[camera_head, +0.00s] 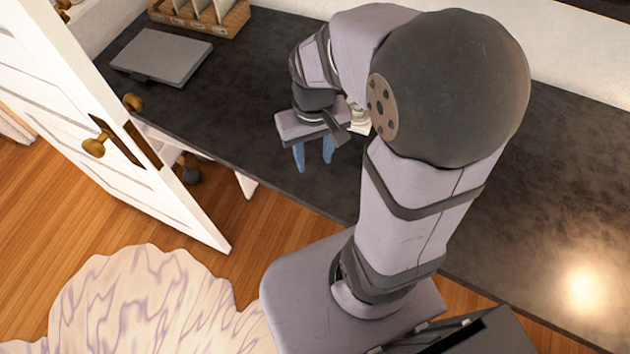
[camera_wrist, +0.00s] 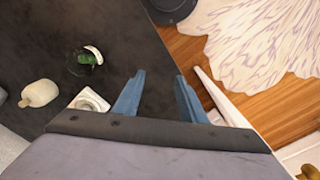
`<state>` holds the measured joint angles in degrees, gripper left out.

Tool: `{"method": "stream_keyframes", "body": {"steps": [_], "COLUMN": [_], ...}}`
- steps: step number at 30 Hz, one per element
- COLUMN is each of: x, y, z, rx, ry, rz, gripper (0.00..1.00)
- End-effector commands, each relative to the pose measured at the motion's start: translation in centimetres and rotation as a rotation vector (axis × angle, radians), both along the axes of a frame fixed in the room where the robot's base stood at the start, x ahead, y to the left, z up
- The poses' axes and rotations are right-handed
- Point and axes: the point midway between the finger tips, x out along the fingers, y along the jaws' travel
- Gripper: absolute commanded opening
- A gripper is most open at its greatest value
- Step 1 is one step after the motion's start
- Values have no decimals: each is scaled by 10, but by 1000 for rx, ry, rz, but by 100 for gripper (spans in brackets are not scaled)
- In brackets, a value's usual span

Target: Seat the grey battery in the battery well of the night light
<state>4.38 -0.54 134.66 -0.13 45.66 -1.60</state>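My gripper (camera_head: 314,157) has two blue fingers spread apart over the dark tabletop, and it is open. In the wrist view the gap between its fingertips (camera_wrist: 160,76) is empty. A white square piece with a round recess (camera_wrist: 90,101) lies just left of the fingers, partly hidden by my gripper body. It may be the night light, but I cannot tell for sure. I cannot make out the grey battery in either view. In the head view my arm hides much of the table around the gripper.
The wrist view shows a clear round item with green inside (camera_wrist: 84,60) and a cream rounded object (camera_wrist: 39,93). A grey laptop-like slab (camera_head: 161,55) and wooden organizer (camera_head: 205,14) stand at the table's far left. A white door (camera_head: 95,130) stands left. The right tabletop (camera_head: 560,190) is clear.

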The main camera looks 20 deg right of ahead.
Motion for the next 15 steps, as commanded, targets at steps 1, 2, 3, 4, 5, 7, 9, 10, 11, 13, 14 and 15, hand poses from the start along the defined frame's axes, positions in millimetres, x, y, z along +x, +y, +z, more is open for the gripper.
{"method": "stream_keyframes", "body": {"steps": [1,2,3,4,5,7,9,10,11,13,14,15], "x": [-15,-22,-30,-35,-40,-48,-52,-53,-54,-55,-55,-54], "y": [7,10,13,15,17,20,21,21,21,21,21,21], "z": [-4,-6,-9,-11,-12,-15,-17,-17,-18,-18,-18,-18], "rx": [0,0,0,0,1,1,1,1,1,1,1,1], "ry": [0,0,1,1,1,2,1,1,2,2,2,2], "rz": [15,22,29,33,38,43,46,47,47,47,47,47], "gripper": [38,38,38,38,38,38,38,38,38,38,38,38]}}
